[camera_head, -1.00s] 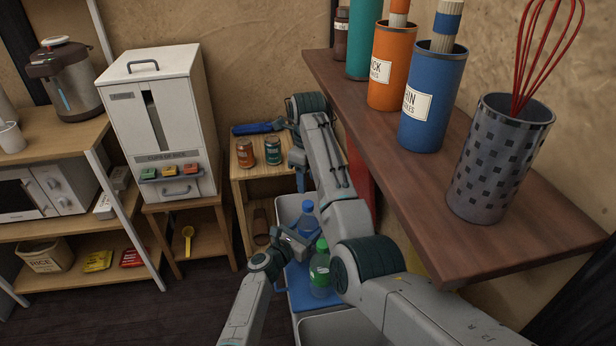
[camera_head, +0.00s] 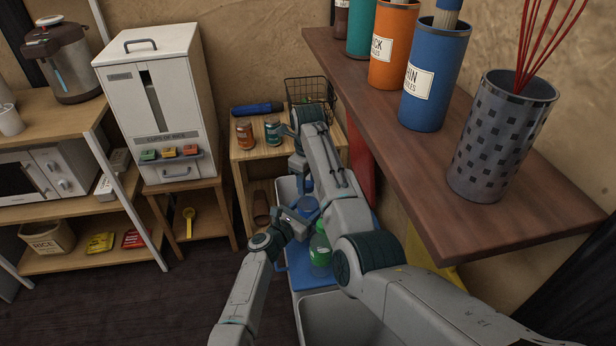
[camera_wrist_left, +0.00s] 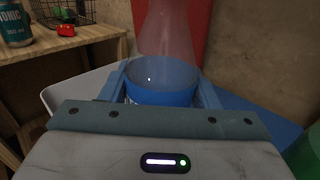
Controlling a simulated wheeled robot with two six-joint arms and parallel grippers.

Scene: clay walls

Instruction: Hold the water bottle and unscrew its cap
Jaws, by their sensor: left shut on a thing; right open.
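The water bottle (camera_head: 307,208), clear and blue, stands upright among the grey bins in the head view. My left gripper (camera_head: 297,221) is shut around its body. In the left wrist view the bottle's blue band (camera_wrist_left: 163,82) is between the two blue fingers, with the clear, tapering upper part above it. The blue cap (camera_head: 308,185) shows only partly in the head view, beside my right arm. My right gripper (camera_head: 300,176) hangs just above the bottle, open; its fingertips are mostly hidden. I cannot tell whether it touches the cap.
A green-capped bottle (camera_head: 320,250) stands close in front, beside my right arm. A wooden stand (camera_head: 240,153) behind holds two cans, a dark blue cylinder (camera_head: 257,108) and a wire basket (camera_head: 308,88). A brown shelf (camera_head: 430,165) with canisters overhangs on the right.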

